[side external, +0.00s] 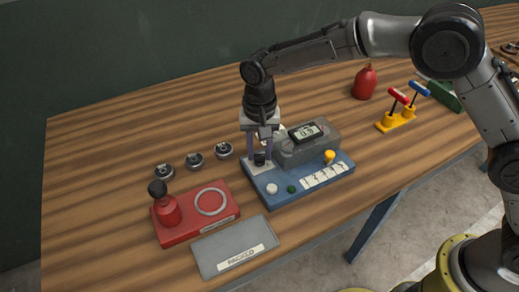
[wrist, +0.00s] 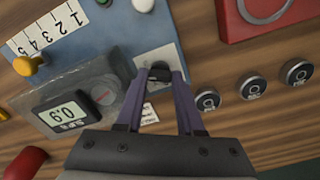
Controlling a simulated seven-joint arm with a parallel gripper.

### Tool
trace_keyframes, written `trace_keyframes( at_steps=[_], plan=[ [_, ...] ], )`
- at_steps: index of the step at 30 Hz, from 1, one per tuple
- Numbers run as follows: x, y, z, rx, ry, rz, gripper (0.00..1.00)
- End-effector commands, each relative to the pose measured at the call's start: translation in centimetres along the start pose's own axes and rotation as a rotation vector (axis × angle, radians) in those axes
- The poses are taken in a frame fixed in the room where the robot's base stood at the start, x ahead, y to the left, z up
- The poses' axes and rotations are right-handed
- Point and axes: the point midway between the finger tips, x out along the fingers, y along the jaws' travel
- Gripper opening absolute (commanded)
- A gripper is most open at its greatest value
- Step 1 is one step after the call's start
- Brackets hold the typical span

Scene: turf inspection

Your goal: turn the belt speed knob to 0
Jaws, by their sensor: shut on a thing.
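The blue control panel (side external: 305,183) stands mid-table. A black knob (side external: 260,158) rises from a white label plate (side external: 258,168) on the panel's left part. My gripper (side external: 260,155) points straight down over it, and its two purple-grey fingers are shut on the knob. In the wrist view the knob (wrist: 159,74) sits between the fingertips, and the fingers hide part of the plate. A grey box with a small digital display (side external: 306,132) stands at the panel's back. The display also shows in the wrist view (wrist: 67,110), upside down; I cannot read its digits surely.
The panel also has white (side external: 272,188) and green (side external: 291,188) buttons and a yellow knob (side external: 329,156) by a numbered strip. A red base with a red-and-black stamp (side external: 166,207), several round dials (side external: 195,160) and a grey tray (side external: 233,246) lie left and in front.

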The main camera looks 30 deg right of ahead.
Motion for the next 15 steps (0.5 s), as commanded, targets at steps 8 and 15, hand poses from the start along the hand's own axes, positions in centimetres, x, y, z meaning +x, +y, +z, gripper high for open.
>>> trace_keyframes(
  at_steps=[8,15],
  plan=[
    [-0.13,0.00,-0.07,-0.261,0.001,-0.002,0.00],
    [-0.15,-0.03,-0.09,-0.489,0.003,-0.002,0.00]
  ],
)
